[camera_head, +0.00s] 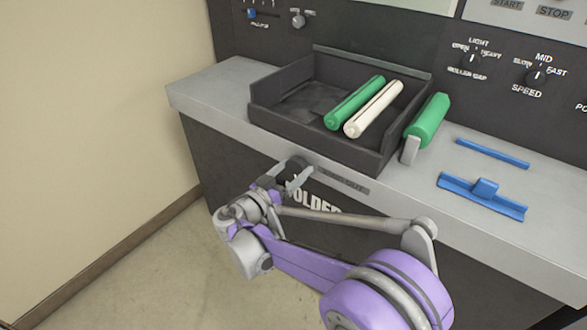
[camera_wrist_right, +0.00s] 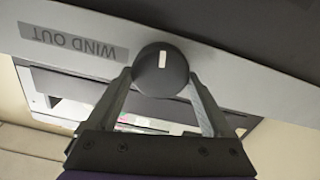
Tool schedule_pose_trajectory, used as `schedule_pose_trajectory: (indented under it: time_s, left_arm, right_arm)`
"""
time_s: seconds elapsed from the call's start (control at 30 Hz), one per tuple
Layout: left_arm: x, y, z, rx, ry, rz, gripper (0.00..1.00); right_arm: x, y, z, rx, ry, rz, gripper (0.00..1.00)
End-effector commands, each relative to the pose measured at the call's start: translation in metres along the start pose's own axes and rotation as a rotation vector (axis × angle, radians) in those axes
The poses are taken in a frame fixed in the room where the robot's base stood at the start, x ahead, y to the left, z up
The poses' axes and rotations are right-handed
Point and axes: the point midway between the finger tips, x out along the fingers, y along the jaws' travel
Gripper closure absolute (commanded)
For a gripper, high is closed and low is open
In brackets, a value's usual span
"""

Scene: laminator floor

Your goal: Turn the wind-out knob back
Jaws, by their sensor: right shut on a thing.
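The wind-out knob (camera_wrist_right: 161,69) is a dark round knob with a white mark, on the grey front edge of the machine. In the right wrist view the mark is about upright, in line with the gripper. My right gripper (camera_wrist_right: 160,85) has one finger on each side of the knob and is shut on it. In the head view my right gripper (camera_head: 292,178) is at the machine's front edge, left of the WIND OUT label (camera_head: 343,181), and largely covers the knob. The label also shows upside down in the wrist view (camera_wrist_right: 73,41). My left gripper is not in view.
A dark tray (camera_head: 275,118) on the grey top holds a green roller (camera_head: 354,103) and a cream roller (camera_head: 373,109). Blue parts (camera_head: 482,195) lie farther right. A beige wall (camera_head: 90,110) is at left.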

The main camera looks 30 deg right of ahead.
Motion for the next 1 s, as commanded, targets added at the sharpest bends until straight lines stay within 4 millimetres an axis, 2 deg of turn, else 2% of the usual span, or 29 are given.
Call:
schedule_pose_trajectory:
  time_s: [0.4,1.0]
  left_arm:
    - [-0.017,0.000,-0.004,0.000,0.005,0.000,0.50]
    - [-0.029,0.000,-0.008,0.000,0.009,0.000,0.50]
  right_arm:
    - [0.000,-0.002,0.000,-0.378,-0.002,0.000,0.71]
    - [0.000,-0.005,0.003,-0.949,-0.002,-0.001,0.71]
